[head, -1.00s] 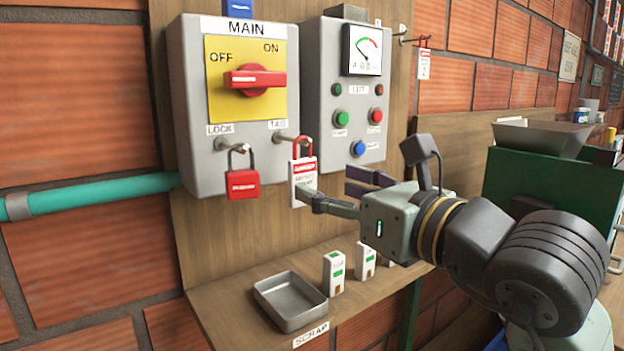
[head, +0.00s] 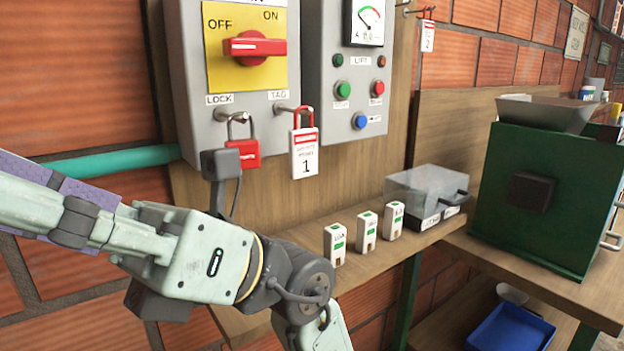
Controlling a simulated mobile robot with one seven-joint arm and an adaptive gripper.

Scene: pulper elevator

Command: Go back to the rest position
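My gripper (head: 65,212) is at the left of the head view, close to the camera and pointing left. Its fingertips run out of the picture, so I cannot tell whether it is open or shut. I see nothing held in the part that shows. It is below and left of the control boxes, apart from the lock and the tag. A red padlock (head: 241,151) hangs at the LOCK hook. A white and red tag marked 1 (head: 305,158) hangs by a red shackle at the TAG hook. The red switch handle (head: 255,47) lies horizontal on its yellow plate.
Several small white boxes (head: 366,232) stand on the wooden shelf, beside a clear-lidded box (head: 424,190). A green machine (head: 530,195) stands at right, with a blue tray (head: 512,328) below. A teal pipe (head: 115,162) runs along the brick wall behind my gripper.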

